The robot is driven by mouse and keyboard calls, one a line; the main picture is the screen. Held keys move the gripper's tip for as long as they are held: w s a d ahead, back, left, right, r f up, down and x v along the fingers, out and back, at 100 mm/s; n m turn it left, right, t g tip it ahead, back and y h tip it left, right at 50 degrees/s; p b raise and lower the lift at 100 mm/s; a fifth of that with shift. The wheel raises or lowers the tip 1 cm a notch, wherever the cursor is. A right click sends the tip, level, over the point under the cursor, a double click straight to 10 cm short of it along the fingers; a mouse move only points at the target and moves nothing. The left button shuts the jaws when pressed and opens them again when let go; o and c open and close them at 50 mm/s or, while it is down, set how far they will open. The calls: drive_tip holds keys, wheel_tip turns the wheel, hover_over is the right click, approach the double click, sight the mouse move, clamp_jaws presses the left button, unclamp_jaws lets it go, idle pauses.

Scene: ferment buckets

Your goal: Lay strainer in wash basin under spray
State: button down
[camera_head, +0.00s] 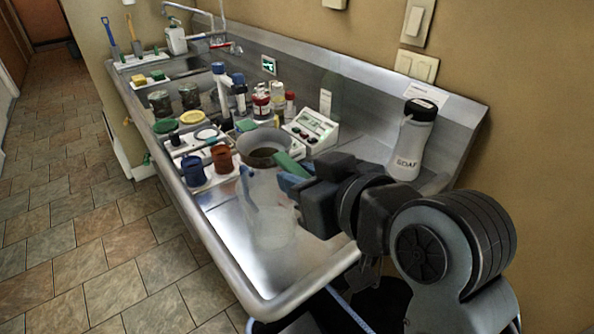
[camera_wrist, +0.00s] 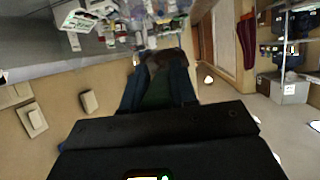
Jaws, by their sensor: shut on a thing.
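My gripper (camera_head: 287,180) is at the right of the steel bench, its dark blue fingers closed on a green handle (camera_head: 290,164). In the wrist view the green handle (camera_wrist: 158,90) lies between both fingers, with a brownish part beyond the tips. I take this as the strainer's handle. It points to a round grey bowl shape (camera_head: 262,142) with a dark inside, probably the strainer's bowl; the join is not clear. The spray tap (camera_head: 222,44) is at the bench's far end.
A clear jug (camera_head: 270,218) with a blue handle stands close below my gripper. Blue (camera_head: 193,170) and brown (camera_head: 222,158) cups, bottles (camera_head: 261,102) and a white meter (camera_head: 310,129) crowd the middle. A white shaker bottle (camera_head: 411,145) stands at the right.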

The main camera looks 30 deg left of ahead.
drive_tip(key=shift+f+b, duration=1.9)
drive_tip(key=shift+f, duration=0.65)
drive_tip(key=shift+f+b, duration=0.55)
drive_tip(key=shift+f, duration=1.05)
idle(2.1)
drive_tip(key=shift+c, duration=1.2)
unclamp_jaws()
